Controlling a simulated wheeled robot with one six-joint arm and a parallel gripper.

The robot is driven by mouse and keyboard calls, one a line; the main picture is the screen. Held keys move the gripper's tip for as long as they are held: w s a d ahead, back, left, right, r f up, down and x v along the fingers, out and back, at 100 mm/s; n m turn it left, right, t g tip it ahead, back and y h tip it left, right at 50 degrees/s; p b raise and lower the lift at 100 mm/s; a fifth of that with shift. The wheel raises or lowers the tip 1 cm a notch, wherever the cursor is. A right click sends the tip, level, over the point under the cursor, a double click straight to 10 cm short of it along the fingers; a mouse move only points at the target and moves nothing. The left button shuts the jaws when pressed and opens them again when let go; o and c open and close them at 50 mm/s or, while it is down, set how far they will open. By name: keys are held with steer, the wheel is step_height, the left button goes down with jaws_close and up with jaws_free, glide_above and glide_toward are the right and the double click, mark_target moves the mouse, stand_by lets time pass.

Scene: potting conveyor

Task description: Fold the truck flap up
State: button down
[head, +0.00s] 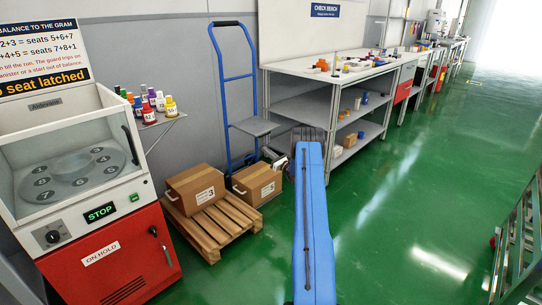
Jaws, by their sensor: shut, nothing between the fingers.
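A blue hand truck (217,69) stands upright against the grey wall, left of the check bench. A flat grey flap (257,126) sticks out roughly level from its frame at mid-height. The foot of the truck is partly hidden by a cardboard box (251,190). My blue arm reaches up from the bottom centre, to the right of the truck and the flap. A dark ribbed part tops the arm, apart from the flap in the picture. I see no gripper fingers; they are hidden or out of view.
Another box (193,186) sits on a wooden pallet (209,244) left of the truck. A red-and-white machine (110,262) stands at left, with a small shelf (160,123) of coloured bottles. The check bench (321,75) runs along the wall. Green floor at right is mostly clear.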

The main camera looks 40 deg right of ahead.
steer(key=w+r, duration=0.3)
steer(key=r, duration=0.2)
steer(key=shift+w+a, duration=0.2)
steer(key=shift+w, duration=0.15)
